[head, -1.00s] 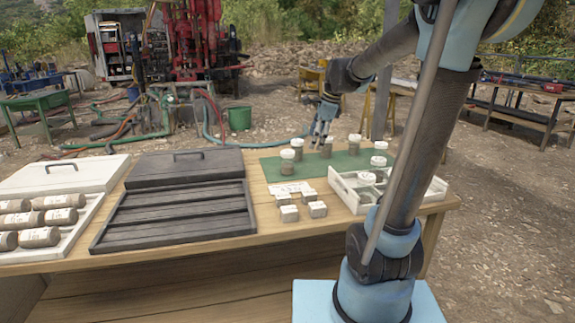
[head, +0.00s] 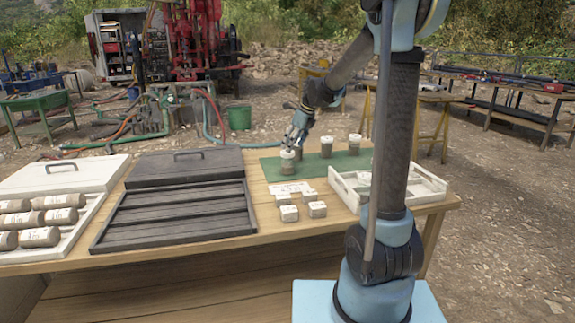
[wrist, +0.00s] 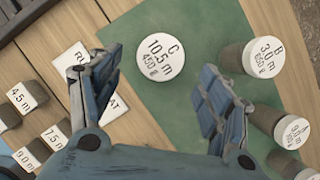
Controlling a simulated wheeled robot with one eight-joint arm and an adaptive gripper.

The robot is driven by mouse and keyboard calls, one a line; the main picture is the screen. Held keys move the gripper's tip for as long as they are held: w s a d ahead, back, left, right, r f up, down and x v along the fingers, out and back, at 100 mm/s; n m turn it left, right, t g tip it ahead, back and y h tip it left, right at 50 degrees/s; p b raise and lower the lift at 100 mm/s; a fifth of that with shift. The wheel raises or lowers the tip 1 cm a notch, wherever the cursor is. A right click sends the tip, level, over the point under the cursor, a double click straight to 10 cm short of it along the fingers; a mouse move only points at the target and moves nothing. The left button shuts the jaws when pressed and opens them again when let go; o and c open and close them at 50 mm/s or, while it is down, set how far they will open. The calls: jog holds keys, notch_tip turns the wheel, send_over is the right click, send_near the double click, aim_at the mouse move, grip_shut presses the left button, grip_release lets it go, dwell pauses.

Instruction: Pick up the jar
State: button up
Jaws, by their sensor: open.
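Several jars with white lids stand on a green mat (head: 262,168) on the wooden table. The front left jar (head: 287,164) is brownish and upright in the head view. My gripper (head: 296,136) hangs just above and behind its lid. In the wrist view, a jar lid marked C, 10.5 m (wrist: 160,58) lies between and beyond my open, empty fingers (wrist: 158,88). Another jar, marked B, 3.0 m (wrist: 252,57), stands to its right, with further jars (wrist: 292,132) below that. In the head view two more jars (head: 326,148) (head: 354,144) stand to the right.
A white tray (head: 345,194) sits at the table's right, partly behind my arm. Small white-topped blocks (head: 288,213) and a label card (head: 290,188) lie in front of the mat. An empty dark core box (head: 175,215) and a white box of cylinders (head: 85,215) are left.

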aim_at(285, 160)
jog(key=x, duration=0.4)
jog(key=shift+a+f, duration=0.1)
jog(key=shift+f, duration=0.15)
jog(key=shift+a+x, duration=0.15)
jog(key=shift+x, duration=1.15)
jog(key=shift+a+x, duration=0.1)
jog(key=shift+x, duration=1.2)
jog(key=shift+w+r, duration=0.1)
jog(key=shift+w, duration=0.1)
jog(key=c, duration=1.5)
